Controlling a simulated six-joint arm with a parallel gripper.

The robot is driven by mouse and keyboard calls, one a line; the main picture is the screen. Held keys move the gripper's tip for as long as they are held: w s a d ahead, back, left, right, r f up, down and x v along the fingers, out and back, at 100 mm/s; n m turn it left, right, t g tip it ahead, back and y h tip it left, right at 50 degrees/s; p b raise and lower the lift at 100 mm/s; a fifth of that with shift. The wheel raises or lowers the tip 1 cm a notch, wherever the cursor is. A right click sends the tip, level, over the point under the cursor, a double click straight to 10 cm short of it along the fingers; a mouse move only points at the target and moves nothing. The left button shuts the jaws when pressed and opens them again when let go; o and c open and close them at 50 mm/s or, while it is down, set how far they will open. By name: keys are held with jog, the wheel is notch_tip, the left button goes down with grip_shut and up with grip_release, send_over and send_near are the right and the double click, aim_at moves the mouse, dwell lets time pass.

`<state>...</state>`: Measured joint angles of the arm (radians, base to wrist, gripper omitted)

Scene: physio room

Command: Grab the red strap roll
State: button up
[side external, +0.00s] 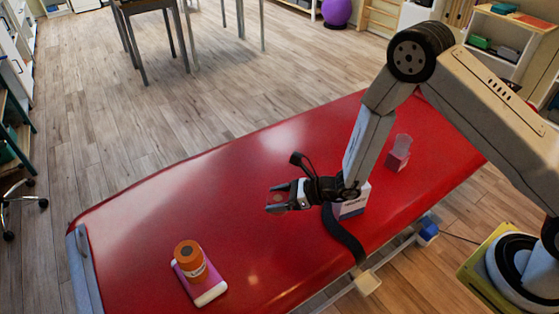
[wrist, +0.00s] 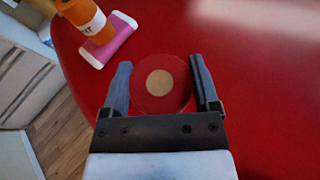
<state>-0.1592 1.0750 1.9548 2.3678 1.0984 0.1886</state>
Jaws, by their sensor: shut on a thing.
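My gripper (wrist: 161,85) is shut on the red strap roll (wrist: 139,97), which sits between the two dark fingers in the wrist view. The roll is a red disc with a tan round centre, seen end-on against the red table. In the side external view my gripper (side external: 277,198) is over the middle of the red table, and the roll (side external: 277,197) shows only small between the fingers. I cannot tell how far the roll is above the table surface.
An orange bottle (side external: 189,259) is at a pink and white block (side external: 205,288) at the table's front left. A clear-topped red container (side external: 398,156) stands farther right. The table's left part (side external: 150,215) is clear.

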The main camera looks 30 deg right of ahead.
jog(key=shift+s+d+r, duration=0.2)
jog(key=shift+s+r, duration=0.1)
jog(key=shift+s, duration=0.3)
dwell(0.3)
